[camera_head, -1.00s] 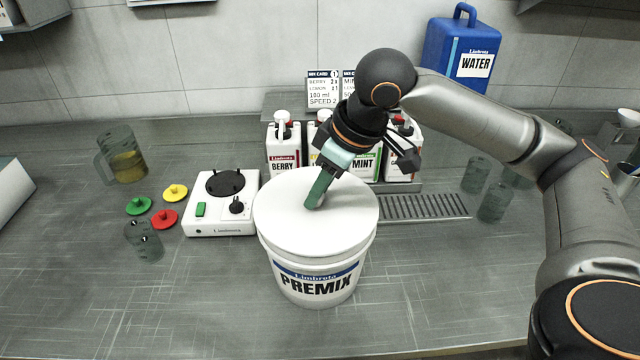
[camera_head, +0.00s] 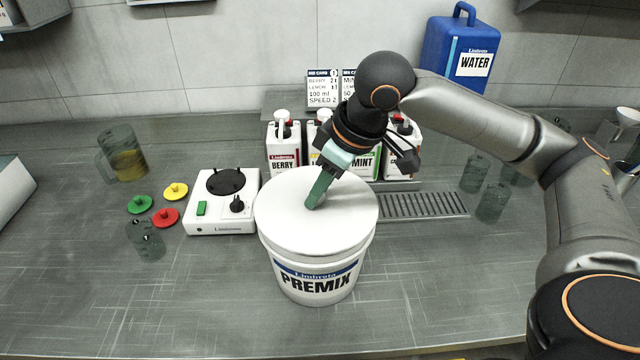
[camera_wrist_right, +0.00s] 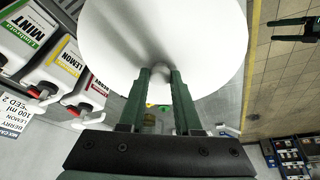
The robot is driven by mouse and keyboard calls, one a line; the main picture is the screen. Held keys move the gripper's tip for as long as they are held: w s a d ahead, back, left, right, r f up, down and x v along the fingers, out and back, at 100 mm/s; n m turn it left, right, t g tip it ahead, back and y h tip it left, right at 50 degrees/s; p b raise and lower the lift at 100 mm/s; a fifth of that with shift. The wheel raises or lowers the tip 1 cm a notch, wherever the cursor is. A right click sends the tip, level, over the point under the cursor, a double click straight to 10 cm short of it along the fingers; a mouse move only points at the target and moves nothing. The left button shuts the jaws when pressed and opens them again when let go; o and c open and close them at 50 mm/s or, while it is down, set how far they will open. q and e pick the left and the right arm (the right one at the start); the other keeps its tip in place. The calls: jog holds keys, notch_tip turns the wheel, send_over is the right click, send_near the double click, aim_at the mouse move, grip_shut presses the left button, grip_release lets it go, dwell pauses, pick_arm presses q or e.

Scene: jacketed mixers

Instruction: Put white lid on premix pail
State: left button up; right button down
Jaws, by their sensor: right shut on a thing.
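The white premix pail (camera_head: 318,284) stands upright on the grey counter, its blue-banded PREMIX label facing me. The round white lid (camera_head: 290,215) lies over the pail's mouth and looks about level; I cannot tell whether it is fully seated. My right gripper (camera_head: 314,203) comes down from above and is shut on the lid at its middle, where the fingers hide most of the knob. In the right wrist view the two green fingers (camera_wrist_right: 160,78) close around the small knob and the lid (camera_wrist_right: 165,35) fills the upper middle.
A white mixer base (camera_head: 222,222) stands left of the pail, with small green, yellow and red lids (camera_head: 165,218) beside it. Syrup jugs (camera_head: 283,150) and a drip grate (camera_head: 425,206) are behind. Clear beakers (camera_head: 492,202) stand right. The front counter is clear.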

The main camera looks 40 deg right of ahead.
jog(key=shift+p, duration=0.6)
dwell(0.6)
jog(key=shift+f+p, duration=0.25)
jog(key=shift+p, duration=0.15)
dwell(0.6)
jog(key=shift+c, duration=0.6)
grip_release()
notch_tip(320, 180, up, 5)
jog(key=p, duration=0.6)
jog(key=shift+r+p, duration=0.3)
jog(key=shift+r, duration=0.7)
